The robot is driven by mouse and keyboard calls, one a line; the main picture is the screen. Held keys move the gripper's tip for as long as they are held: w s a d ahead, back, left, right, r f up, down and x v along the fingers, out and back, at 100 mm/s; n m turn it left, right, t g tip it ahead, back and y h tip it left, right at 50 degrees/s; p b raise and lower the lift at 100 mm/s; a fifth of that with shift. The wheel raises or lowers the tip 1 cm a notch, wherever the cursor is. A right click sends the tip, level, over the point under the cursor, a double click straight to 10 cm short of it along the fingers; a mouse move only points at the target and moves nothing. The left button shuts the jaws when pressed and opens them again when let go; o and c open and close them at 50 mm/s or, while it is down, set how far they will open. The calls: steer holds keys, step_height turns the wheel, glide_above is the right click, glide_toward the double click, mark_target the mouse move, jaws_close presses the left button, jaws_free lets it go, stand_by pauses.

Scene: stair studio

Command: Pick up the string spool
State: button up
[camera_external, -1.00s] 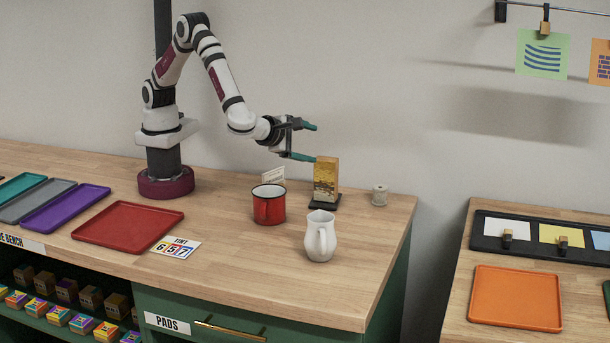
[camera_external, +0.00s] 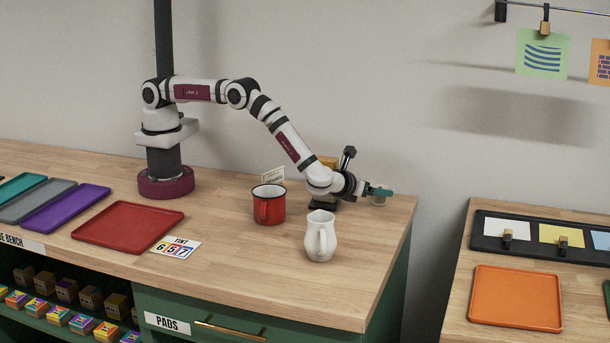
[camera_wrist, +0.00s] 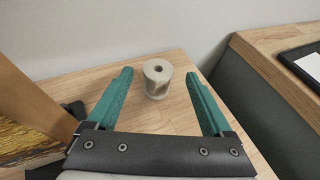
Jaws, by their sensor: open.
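The string spool (camera_wrist: 157,84), a pale upright cylinder with a dark hole in its top, stands near the right back end of the wooden bench. In the wrist view it lies just beyond my gripper (camera_wrist: 160,76), roughly centred between the two green fingers, with space on both sides. My gripper is open and empty. In the external view my gripper (camera_external: 381,191) is low at the bench's right end, and its finger hides most of the spool; only the spool's lower part (camera_external: 379,203) shows.
A gold-and-brown block (camera_wrist: 30,110) on a dark base stands close left of my gripper. A red mug (camera_external: 269,208) and a white jug (camera_external: 320,238) stand in front. The bench (camera_external: 270,275) ends just right of the spool, with a gap before another table (camera_external: 455,290).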

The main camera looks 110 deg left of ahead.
mark_target(380, 187)
steer(key=x, duration=0.3)
steer(key=shift+a+f, duration=0.2)
steer(key=shift+a, duration=0.1)
jaws_close()
